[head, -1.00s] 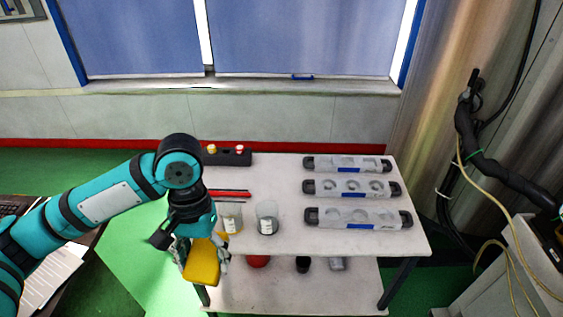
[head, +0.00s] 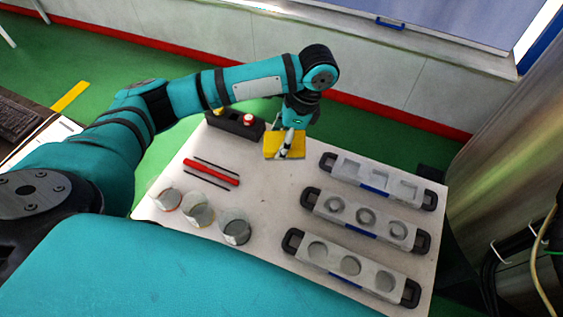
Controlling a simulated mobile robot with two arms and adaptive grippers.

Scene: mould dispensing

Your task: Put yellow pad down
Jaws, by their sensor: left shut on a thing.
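The yellow pad (head: 272,145) is at the back of the white table (head: 265,200), right of the black holder. My left gripper (head: 287,146) is above it, pointing down, shut on the pad. The fingers cover the pad's right part. I cannot tell whether the pad touches the tabletop. My right gripper does not show.
A black holder (head: 236,125) with a red-topped and a yellow-topped item stands left of the pad. A red tool (head: 211,175) and dark rods lie in front of it. Several cups (head: 235,228) stand at the front left. Three grey moulds (head: 352,264) line the right side.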

